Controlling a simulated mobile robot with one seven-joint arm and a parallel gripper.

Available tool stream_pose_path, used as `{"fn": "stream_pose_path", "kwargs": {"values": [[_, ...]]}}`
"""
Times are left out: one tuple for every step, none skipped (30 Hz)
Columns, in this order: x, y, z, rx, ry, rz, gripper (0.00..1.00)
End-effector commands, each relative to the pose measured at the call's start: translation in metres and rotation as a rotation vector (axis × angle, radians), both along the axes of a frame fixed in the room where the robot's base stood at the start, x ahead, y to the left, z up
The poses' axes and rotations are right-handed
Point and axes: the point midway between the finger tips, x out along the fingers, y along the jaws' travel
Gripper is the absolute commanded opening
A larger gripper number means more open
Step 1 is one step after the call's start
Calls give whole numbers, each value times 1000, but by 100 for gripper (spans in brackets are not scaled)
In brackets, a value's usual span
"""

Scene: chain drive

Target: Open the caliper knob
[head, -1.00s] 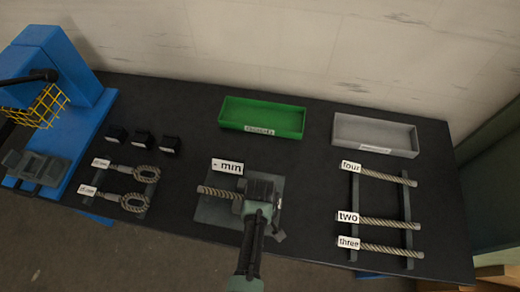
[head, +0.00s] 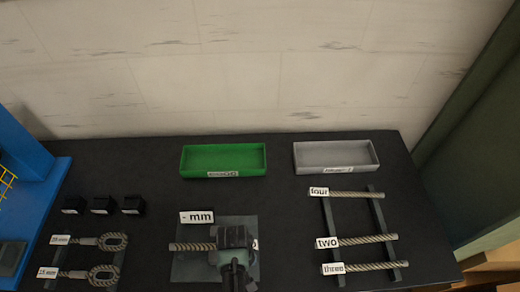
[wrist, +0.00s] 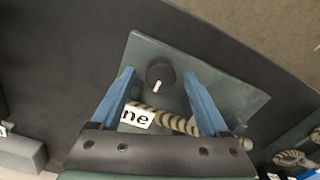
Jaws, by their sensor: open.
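The caliper fixture is a grey-green plate (head: 190,268) at the front middle of the bench in the head view, with a "- mm" label (head: 197,217) behind it. A rope piece (head: 190,247) lies across it. In the wrist view, the round black caliper knob (wrist: 161,66) with a white pointer mark sits on the plate, beside a rope with a label reading "ne" (wrist: 137,116). My gripper (wrist: 159,78) is open, its blue fingers on either side of the knob with gaps visible; whether they touch it is unclear. In the head view, my arm hides the knob.
A green tray (head: 223,174) and a grey tray (head: 337,170) stand at the back. Labelled ropes (head: 357,240) lie on a rack at right. Looped ropes (head: 105,243) and several black blocks (head: 102,205) are at left, near a blue machine (head: 30,150).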

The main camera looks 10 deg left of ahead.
Motion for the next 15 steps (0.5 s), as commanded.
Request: {"fn": "stream_pose_path", "kwargs": {"values": [[0,0,-1,0,0,-51,78],[0,0,-1,0,0,-85,78],[0,0,-1,0,0,-131,78],[0,0,-1,0,0,-165,78],[0,0,-1,0,0,-200,78],[0,1,-1,1,-1,-245,78],[0,1,-1,0,0,-279,78],[0,1,-2,0,0,-314,78],[-1,0,-2,1,0,-360,78],[-1,0,-2,1,1,-395,78],[-1,0,-2,1,1,-428,78],[-1,1,-2,1,1,-474,78],[-1,0,-2,1,1,-508,78],[-1,0,-2,1,1,-543,78],[-1,1,-2,1,1,-589,78]]}}
